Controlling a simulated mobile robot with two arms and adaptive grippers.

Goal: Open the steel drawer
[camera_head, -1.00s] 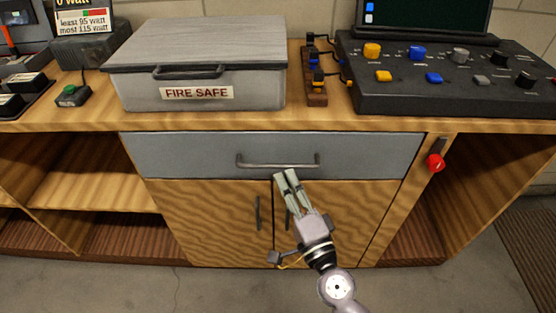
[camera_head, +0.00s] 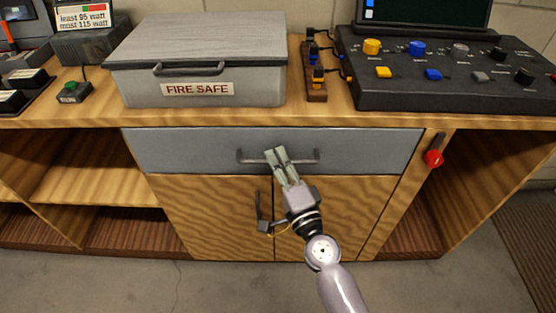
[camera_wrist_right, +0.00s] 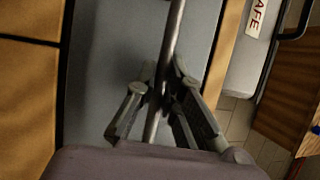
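The grey steel drawer (camera_head: 370,150) sits under the bench top and looks closed, its front level with the cabinet. Its bar handle (camera_head: 308,158) runs across the middle of the front. My right gripper (camera_head: 276,152) is at the middle of this handle, pointing at the drawer. In the right wrist view the bar (camera_wrist_right: 174,30) passes between the fingers (camera_wrist_right: 165,72), with a small gap visible beside it. The fingers look parted, not clamped. The gripper hides part of the handle in the head view. My left gripper is not in view.
Below the drawer are wooden cabinet doors (camera_head: 210,215) with upright handles. A red knob (camera_head: 433,158) hangs right of the drawer. On the bench stand a fire safe box (camera_head: 270,85) and a black control panel (camera_head: 440,98). The floor in front is clear.

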